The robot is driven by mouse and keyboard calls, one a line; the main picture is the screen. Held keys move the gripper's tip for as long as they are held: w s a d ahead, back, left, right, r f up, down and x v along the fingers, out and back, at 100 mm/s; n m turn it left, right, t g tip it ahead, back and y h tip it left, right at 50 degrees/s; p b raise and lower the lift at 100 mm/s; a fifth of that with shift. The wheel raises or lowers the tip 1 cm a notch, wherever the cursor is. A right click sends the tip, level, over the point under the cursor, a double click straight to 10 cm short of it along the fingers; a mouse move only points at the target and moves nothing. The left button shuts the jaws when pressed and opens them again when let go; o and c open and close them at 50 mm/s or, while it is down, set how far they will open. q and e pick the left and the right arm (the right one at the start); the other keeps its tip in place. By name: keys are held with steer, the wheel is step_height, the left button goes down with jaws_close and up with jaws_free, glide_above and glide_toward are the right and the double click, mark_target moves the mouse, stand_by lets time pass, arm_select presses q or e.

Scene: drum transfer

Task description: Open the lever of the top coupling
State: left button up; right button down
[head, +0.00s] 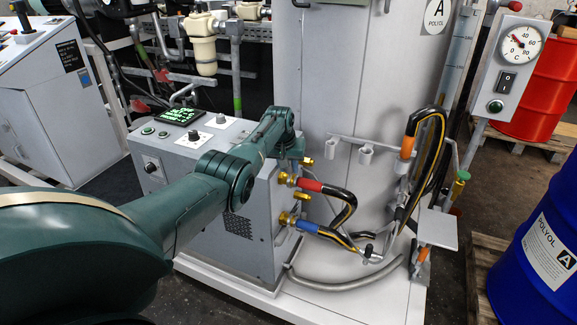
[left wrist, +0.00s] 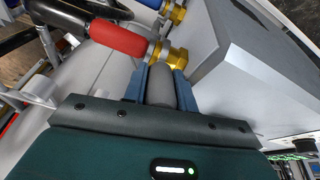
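The top coupling (head: 282,178) is brass and carries a red-sleeved hose (head: 309,184) on the grey cabinet's side. In the left wrist view the brass coupling (left wrist: 171,57) and red sleeve (left wrist: 117,40) lie just beyond the fingertips. My left gripper (head: 290,158) is above the coupling, partly hidden by its own arm. In the left wrist view, its two blue fingers (left wrist: 160,72) flank a grey rounded piece (left wrist: 161,90), which may be the lever. The fingers look close against it, but I cannot tell whether they grip it. My right gripper is not in view.
Below is another brass coupling (head: 284,218) with a blue-sleeved hose (head: 308,226). The grey cabinet (head: 225,215) stands beside the tall grey tank (head: 340,90). An orange-sleeved hose (head: 406,146) hangs to the right. A blue drum (head: 540,250) stands at far right.

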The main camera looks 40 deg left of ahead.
arm_select(q)
steer(key=shift+o, duration=0.8)
steer(key=shift+s+r+p, duration=0.1)
steer(key=shift+r+p, duration=0.4)
steer(key=p+v, duration=0.2)
steer(key=v, duration=1)
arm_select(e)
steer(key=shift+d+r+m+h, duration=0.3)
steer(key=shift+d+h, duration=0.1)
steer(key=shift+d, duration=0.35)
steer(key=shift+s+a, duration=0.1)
